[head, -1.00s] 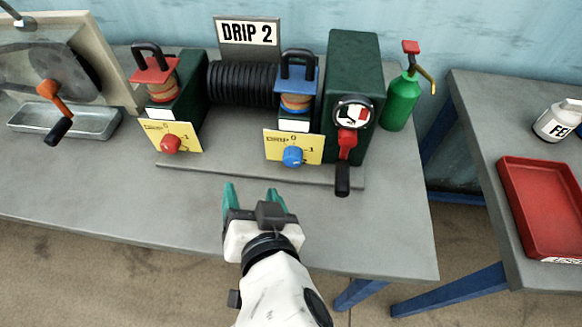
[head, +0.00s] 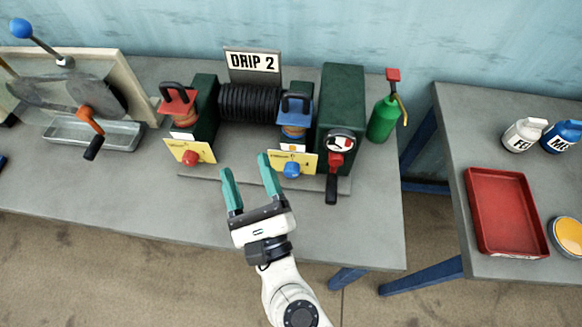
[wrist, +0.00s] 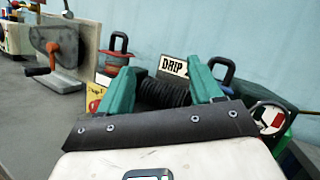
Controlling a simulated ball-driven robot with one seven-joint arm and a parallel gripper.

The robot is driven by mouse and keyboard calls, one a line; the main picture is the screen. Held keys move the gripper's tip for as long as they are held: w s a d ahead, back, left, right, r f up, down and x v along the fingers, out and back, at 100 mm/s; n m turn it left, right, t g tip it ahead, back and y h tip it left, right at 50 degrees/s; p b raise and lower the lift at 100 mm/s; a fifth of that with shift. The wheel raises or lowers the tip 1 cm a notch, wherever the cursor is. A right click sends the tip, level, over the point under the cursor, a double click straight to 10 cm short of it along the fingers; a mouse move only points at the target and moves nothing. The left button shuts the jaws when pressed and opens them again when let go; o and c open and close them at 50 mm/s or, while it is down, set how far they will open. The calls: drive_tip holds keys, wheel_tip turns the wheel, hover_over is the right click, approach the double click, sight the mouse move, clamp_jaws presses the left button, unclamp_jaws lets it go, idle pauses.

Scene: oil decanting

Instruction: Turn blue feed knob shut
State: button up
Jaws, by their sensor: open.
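The blue feed knob (head: 291,170) sits on a yellow dial plate (head: 306,158) below the blue-topped feeder (head: 296,112) of the DRIP 2 machine. Its pointer position is too small to tell. My gripper (head: 247,165) is open and empty, its teal fingers spread, left of the blue knob and in front of the machine. In the wrist view the two fingers (wrist: 163,85) frame the black ribbed coil. The blue knob does not show in the wrist view, where my gripper body and right finger cover that area.
The red knob (head: 190,158) is on the left feeder. A black-handled red crank (head: 333,180) hangs just right of the blue knob. A green oil can (head: 384,115) stands at the bench's right. The bench front (head: 150,205) is clear. A red tray (head: 505,215) lies on the right table.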

drive_tip(key=d+f+m+g+h+p, duration=0.1)
drive_tip(key=d+f+m+h+p, duration=0.2)
drive_tip(key=m+h, duration=0.35)
drive_tip(key=m+g+h+p, duration=0.1)
drive_tip(key=m+g+h, duration=0.1)
drive_tip(key=m+g, duration=0.35)
approach(291, 176)
drive_tip(key=p+x, duration=0.1)
drive_tip(key=x, duration=0.7)
drive_tip(key=shift+w, duration=0.3)
drive_tip(key=c, duration=1.1)
